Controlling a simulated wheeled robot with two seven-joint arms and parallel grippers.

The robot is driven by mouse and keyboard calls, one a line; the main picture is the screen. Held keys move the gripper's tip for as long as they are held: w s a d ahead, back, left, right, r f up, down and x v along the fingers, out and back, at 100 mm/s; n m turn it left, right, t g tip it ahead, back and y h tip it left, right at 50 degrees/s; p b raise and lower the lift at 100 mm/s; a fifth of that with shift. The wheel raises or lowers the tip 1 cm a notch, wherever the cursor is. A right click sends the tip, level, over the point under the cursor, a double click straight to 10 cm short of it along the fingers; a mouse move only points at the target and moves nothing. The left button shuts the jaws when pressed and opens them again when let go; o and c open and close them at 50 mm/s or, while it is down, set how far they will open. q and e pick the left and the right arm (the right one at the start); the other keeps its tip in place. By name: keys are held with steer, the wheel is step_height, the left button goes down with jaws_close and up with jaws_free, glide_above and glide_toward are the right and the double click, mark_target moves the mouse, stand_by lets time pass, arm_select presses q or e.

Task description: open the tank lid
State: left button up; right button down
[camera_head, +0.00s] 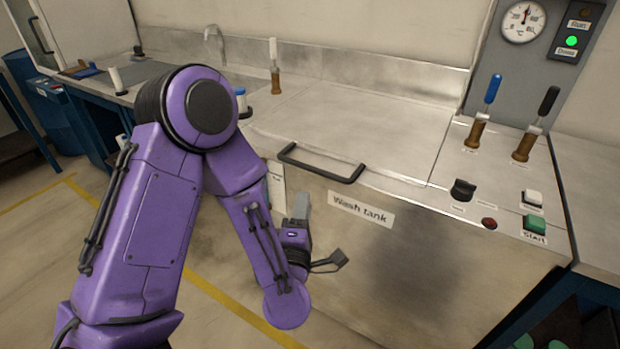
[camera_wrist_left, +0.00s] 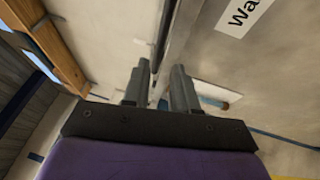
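The wash tank (camera_head: 400,245) has a flat steel lid (camera_head: 350,118) lying closed on top. A black bar handle (camera_head: 322,172) runs along the lid's front edge. My left gripper (camera_head: 301,205) points up in front of the tank's front wall, below the handle and left of the "Wash tank" label. In the left wrist view the two grey fingers of my left gripper (camera_wrist_left: 160,82) stand apart with a gap between them. A metal edge and a dark bar show beyond the gap. I see no contact with the handle. My right gripper is not in view.
On the right are a blue-tipped lever (camera_head: 484,110), a black-tipped lever (camera_head: 536,124), a black knob (camera_head: 463,190) and a green start button (camera_head: 535,225). A gauge (camera_head: 523,21) hangs at the back.

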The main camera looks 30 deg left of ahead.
arm_select(q)
steer(key=shift+b+x, duration=2.25)
steer(key=shift+x, duration=2.9)
jaws_close()
